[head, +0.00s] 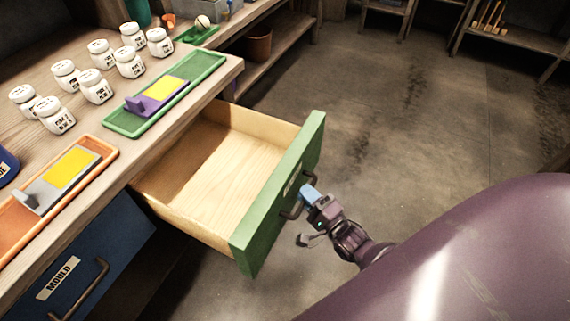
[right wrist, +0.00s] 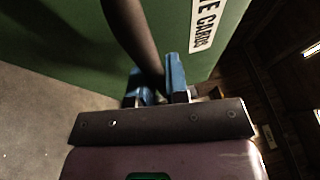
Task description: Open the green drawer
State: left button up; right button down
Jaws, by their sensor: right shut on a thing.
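The green drawer (head: 282,196) stands pulled far out from the wooden bench in the head view, and its pale wooden inside (head: 205,172) looks empty. My right gripper (head: 302,199) is shut on the dark drawer handle (head: 289,212) at the middle of the green front. In the right wrist view the blue fingertips (right wrist: 160,85) sit on either side of the dark handle (right wrist: 135,35), close to the green front (right wrist: 65,45) with its white label. My left gripper is not in view.
A blue drawer (head: 85,262) labelled MOULD is shut at the lower left. On the bench (head: 88,125) are several white jars (head: 96,86), a green tray (head: 120,122) and an orange tray (head: 105,150). The floor (head: 410,120) to the right is clear.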

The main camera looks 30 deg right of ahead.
jog(key=shift+s+d, duration=0.55)
jog(key=shift+s, duration=0.3)
jog(key=shift+s+d, duration=0.5)
jog(key=shift+s, duration=0.35)
jog(key=c, duration=1.1)
grip_release()
jog(key=shift+c, duration=0.2)
jog(key=v, duration=1)
jog(key=shift+s+p, duration=0.3)
jog(key=shift+s, duration=0.1)
